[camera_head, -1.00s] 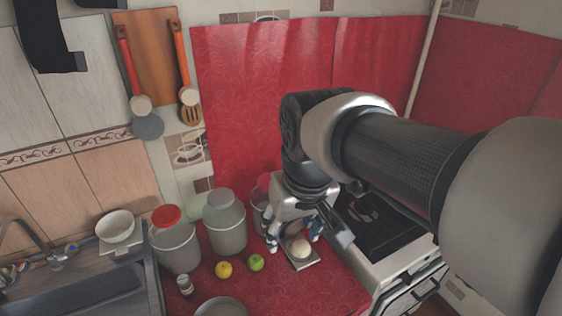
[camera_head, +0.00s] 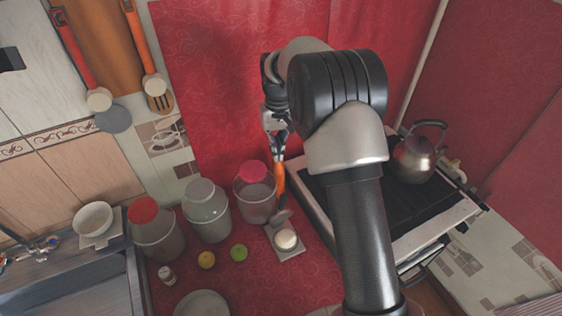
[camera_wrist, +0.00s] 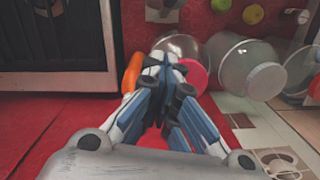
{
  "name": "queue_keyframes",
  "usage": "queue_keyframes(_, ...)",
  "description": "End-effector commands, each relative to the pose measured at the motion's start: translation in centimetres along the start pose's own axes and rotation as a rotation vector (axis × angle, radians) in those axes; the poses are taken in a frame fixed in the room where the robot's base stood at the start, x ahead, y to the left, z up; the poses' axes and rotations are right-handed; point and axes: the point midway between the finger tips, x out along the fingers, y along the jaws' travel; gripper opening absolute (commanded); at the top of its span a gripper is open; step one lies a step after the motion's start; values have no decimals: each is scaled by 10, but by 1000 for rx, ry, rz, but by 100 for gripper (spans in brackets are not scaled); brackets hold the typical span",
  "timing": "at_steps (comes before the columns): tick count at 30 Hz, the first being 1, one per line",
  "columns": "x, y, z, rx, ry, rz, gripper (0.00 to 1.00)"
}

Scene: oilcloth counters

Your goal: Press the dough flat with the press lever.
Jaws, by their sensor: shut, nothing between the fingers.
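The pale round dough (camera_head: 285,239) sits on the small grey press plate (camera_head: 293,255) on the red counter in the head view. The press lever's orange handle (camera_head: 280,180) stands upright behind the dough, with a grey part (camera_head: 279,217) at its lower end. My gripper (camera_head: 281,150) is above and behind the dough, at the top of the handle. In the wrist view, my gripper (camera_wrist: 165,66) has its fingers together with nothing held, and the orange handle (camera_wrist: 132,72) is close beside them. I cannot tell whether they touch.
A clear jar with a pink lid (camera_head: 255,200) stands left of the lever, with other jars beyond. A lemon (camera_head: 206,260) and a green fruit (camera_head: 239,253) lie left of the plate. The stove (camera_head: 425,218) with a kettle (camera_head: 415,158) is at right.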

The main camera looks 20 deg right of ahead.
Motion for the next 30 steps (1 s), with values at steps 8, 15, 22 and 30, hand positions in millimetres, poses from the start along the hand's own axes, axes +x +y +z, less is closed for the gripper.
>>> queue_keyframes(8, 54, 0, 2, -1, -5, 0, 0)
queue_keyframes(15, 97, 0, 6, -1, -1, 0, 0)
queue_keyframes(22, 102, 0, 32, 0, -2, 0, 0)
queue_keyframes(30, 103, 0, 40, -1, 0, 0, 0)
